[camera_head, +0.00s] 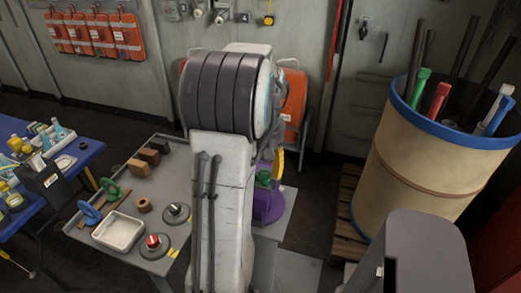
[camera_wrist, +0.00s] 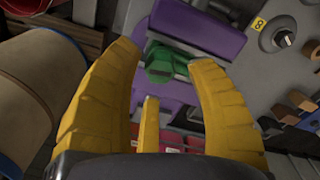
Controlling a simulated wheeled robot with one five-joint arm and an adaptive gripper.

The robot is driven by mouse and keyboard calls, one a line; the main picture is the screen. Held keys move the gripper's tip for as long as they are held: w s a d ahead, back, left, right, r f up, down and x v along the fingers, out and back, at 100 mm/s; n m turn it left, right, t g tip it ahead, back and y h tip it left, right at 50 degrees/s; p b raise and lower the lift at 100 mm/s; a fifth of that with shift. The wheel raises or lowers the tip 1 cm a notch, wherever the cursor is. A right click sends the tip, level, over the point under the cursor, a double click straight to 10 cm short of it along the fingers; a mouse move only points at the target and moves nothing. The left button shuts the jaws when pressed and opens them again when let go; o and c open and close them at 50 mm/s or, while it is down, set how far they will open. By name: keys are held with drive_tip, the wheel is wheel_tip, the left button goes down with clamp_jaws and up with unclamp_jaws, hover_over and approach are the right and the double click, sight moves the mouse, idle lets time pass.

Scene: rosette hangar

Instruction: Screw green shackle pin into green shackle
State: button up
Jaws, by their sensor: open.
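A green piece (camera_wrist: 166,62), which looks like the green shackle, sits on a purple fixture (camera_wrist: 215,38) in the wrist view. In the head view the green piece (camera_head: 264,178) shows just right of my arm, on the purple stand (camera_head: 268,207). I cannot tell the green shackle pin apart from the shackle. My gripper (camera_wrist: 160,60) has its yellow fingers spread, with the green piece seen between and beyond the fingertips. Nothing is visibly held. In the head view my arm hides most of the gripper; only a yellow finger shows.
A grey table (camera_head: 185,195) left of my arm holds a white tray (camera_head: 119,232), green (camera_head: 112,190) and blue (camera_head: 90,212) wheel-like pieces, blocks and knobs. A large drum (camera_head: 425,150) with rods stands right on a pallet (camera_head: 347,205). A blue table (camera_head: 40,190) is far left.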

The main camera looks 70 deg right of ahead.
wheel_tip(320, 180, up, 10)
drive_tip(key=shift+a, duration=0.15)
idle(0.3)
